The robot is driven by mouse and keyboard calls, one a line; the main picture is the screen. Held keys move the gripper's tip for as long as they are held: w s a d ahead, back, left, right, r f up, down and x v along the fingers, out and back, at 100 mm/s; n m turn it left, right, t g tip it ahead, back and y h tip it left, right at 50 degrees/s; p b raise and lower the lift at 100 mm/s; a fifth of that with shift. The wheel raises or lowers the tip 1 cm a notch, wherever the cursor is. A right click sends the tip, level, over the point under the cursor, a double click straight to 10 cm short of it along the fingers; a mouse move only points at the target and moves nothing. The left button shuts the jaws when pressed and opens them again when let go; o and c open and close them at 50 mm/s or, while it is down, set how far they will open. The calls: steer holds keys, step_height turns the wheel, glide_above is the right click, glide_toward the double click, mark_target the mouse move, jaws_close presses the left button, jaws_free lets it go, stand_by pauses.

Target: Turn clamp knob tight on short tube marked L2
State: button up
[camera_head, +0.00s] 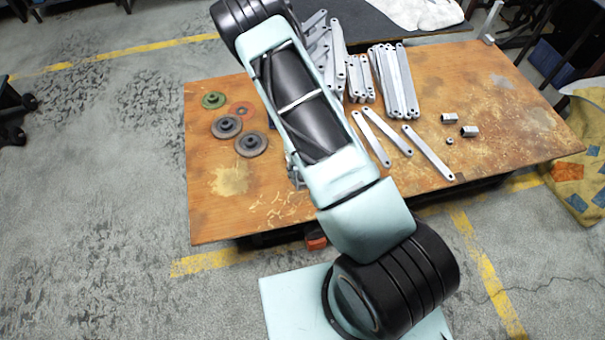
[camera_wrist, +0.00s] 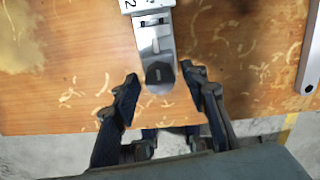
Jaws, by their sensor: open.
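The dark clamp knob (camera_wrist: 160,77) sits at the near end of a grey metal clamp (camera_wrist: 154,38) in the wrist view. A white label (camera_wrist: 130,5) at the top edge shows a "2"; the rest of it is cut off, and the tube cannot be made out clearly. My gripper (camera_wrist: 161,84) is open, with one finger on each side of the knob and a visible gap to each. In the head view my arm hides the gripper and the knob; only a small grey part of the clamp (camera_head: 294,172) shows beside the arm.
The worn wooden table (camera_head: 480,110) carries several metal bars (camera_head: 400,80), dark round discs (camera_head: 251,144), a green disc (camera_head: 213,100) and small metal blocks (camera_head: 469,131). In the wrist view a bar (camera_wrist: 310,60) lies at the right. The table's near edge lies under my gripper.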

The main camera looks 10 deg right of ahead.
steer(key=n+b, duration=0.1)
steer(key=n, duration=0.3)
steer(key=shift+b, duration=0.35)
steer(key=n+b, duration=0.1)
steer(key=n, duration=0.3)
steer(key=shift+f+n, duration=0.1)
steer(key=shift+n, duration=0.3)
steer(key=n+b, duration=0.2)
steer(key=n, duration=0.2)
steer(key=shift+n, duration=0.4)
steer(key=n+b, duration=0.1)
steer(key=n, duration=0.3)
steer(key=c, duration=1.1)
